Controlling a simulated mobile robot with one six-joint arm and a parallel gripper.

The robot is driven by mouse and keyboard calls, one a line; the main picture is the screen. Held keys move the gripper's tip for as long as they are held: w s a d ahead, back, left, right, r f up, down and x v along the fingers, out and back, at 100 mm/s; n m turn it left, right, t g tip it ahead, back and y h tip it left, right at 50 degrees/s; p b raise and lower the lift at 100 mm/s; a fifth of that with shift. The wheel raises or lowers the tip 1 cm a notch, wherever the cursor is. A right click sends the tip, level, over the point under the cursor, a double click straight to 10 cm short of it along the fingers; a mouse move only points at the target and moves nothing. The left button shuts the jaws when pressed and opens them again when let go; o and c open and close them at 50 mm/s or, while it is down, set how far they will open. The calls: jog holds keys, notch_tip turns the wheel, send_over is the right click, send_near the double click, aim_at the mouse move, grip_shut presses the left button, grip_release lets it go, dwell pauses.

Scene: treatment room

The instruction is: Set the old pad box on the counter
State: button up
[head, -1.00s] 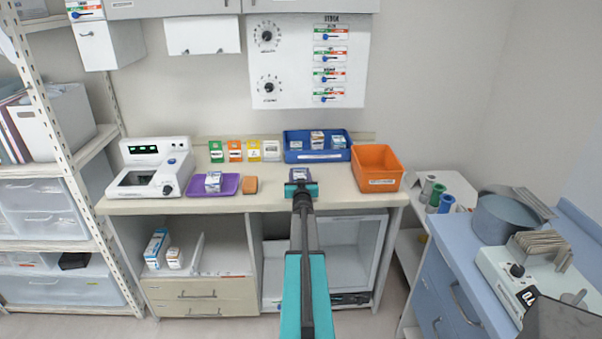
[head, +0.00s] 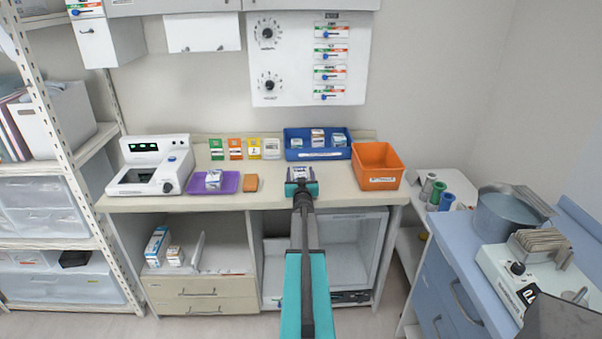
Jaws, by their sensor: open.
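A small white and purple-blue box (head: 300,172) is on the counter (head: 340,200), near its front edge right of the middle. I cannot tell from its label whether it is the old pad box. My gripper (head: 301,182) is open, its teal fingers at the near side of this box and partly hiding it. I cannot tell whether the fingers touch it. A similar small box (head: 213,179) sits in the purple tray (head: 230,187). Several more small boxes (head: 317,138) sit in the blue bin (head: 320,154) at the back.
An orange bin (head: 379,182) stands right of my gripper. An orange-brown block (head: 251,183) lies to the left, and a white device (head: 150,178) stands farther left. Several coloured cards (head: 235,149) stand along the back. Bare counter lies between block and gripper.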

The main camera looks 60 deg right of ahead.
jog(key=shift+r, duration=0.2)
jog(key=shift+b+v, duration=1.6)
jog(key=shift+v, duration=4.4)
